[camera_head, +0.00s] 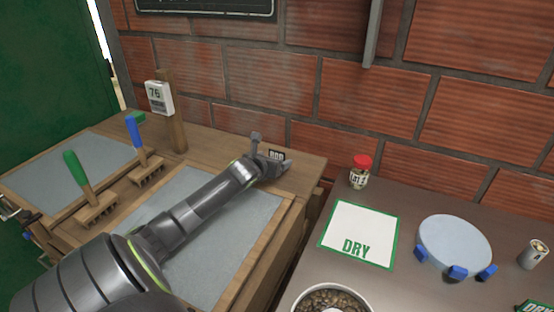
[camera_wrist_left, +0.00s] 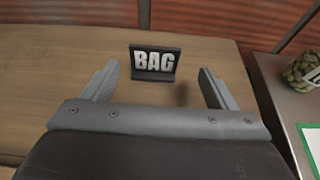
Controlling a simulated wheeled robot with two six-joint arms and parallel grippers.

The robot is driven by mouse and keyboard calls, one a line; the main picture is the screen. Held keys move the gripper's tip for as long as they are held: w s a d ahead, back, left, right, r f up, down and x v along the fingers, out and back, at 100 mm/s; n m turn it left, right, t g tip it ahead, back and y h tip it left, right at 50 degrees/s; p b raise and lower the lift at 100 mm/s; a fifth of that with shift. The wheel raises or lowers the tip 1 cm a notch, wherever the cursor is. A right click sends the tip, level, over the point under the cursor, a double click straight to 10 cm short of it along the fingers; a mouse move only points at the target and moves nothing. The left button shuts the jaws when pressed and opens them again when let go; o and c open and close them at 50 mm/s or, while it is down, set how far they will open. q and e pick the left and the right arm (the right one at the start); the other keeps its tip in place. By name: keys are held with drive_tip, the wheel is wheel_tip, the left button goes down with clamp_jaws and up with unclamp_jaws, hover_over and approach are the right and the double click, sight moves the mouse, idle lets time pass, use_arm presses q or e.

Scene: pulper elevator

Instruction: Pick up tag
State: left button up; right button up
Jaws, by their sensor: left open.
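The tag (camera_wrist_left: 155,63) is a small black stand-up sign with white letters reading BAG. It stands upright on the wooden bench top near its back edge. In the head view the tag (camera_head: 276,155) is partly hidden by my gripper. My left gripper (camera_head: 270,158) reaches over the bench from the lower left. In the left wrist view my left gripper (camera_wrist_left: 158,80) is open, with one finger on each side of the tag's line and the tag a little beyond, between the fingertips. No contact with the tag shows. My right gripper is not seen.
A brick wall rises behind the bench. A post with a 76 sign (camera_head: 159,97), a blue-handled rake (camera_head: 135,135) and a green-handled rake (camera_head: 80,175) are at left. At right, a red-lidded jar (camera_head: 360,172), a DRY mat (camera_head: 338,243) and a round blue-footed dish (camera_head: 453,240) occupy another table.

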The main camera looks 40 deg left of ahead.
sight(277, 156)
use_arm(q)
drive_tip(key=shift+w+a+f, duration=0.1)
drive_tip(key=shift+w+a, duration=0.2)
drive_tip(key=shift+w, duration=0.15)
drive_tip(key=shift+x, duration=2.05)
drive_tip(key=shift+s+a, duration=0.1)
drive_tip(key=shift+a, duration=0.05)
drive_tip(key=shift+c, duration=0.3)
drive_tip(key=c, duration=1)
